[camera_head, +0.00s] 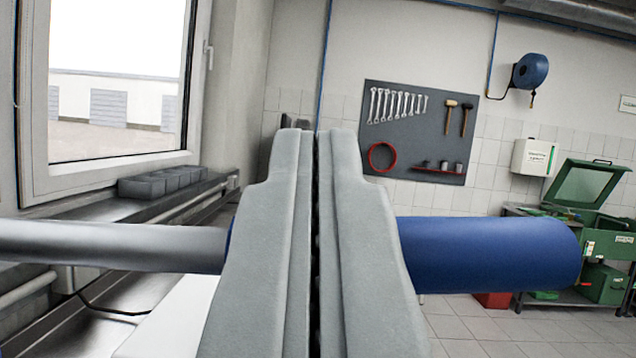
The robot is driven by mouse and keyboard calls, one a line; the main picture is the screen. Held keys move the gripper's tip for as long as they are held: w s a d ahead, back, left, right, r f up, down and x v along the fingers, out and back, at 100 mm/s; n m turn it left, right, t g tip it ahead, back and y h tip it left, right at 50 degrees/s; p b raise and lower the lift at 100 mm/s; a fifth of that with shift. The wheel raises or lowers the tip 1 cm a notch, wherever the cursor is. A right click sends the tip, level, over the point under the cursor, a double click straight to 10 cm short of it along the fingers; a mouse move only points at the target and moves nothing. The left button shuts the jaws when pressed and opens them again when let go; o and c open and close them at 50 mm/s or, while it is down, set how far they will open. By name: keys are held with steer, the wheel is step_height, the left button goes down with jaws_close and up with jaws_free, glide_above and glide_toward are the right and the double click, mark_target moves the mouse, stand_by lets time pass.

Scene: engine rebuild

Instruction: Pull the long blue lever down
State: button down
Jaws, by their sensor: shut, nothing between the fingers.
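The long blue lever runs across the view, with a grey metal rod (110,246) on the left and a thick blue grip (490,253) on the right. The grip's rounded free end is at the right. My gripper (316,135) is shut, its two grey fingers side by side with only a thin dark line between them. The fingers stand in front of the lever and hide the part where rod and grip meet. Nothing is between the fingers. I cannot tell whether they touch the lever.
A window (115,90) and a sill with grey bins (160,182) are at the left. A tool board (415,130) and a blue hose reel (531,70) hang on the back wall. A green machine (590,200) stands at the right. Open tiled floor (540,335) lies below the grip.

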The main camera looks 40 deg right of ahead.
steer(key=shift+s+d+f, duration=0.1)
steer(key=shift+s+f, duration=0.05)
steer(key=shift+f, duration=1.45)
steer(key=shift+f, duration=0.1)
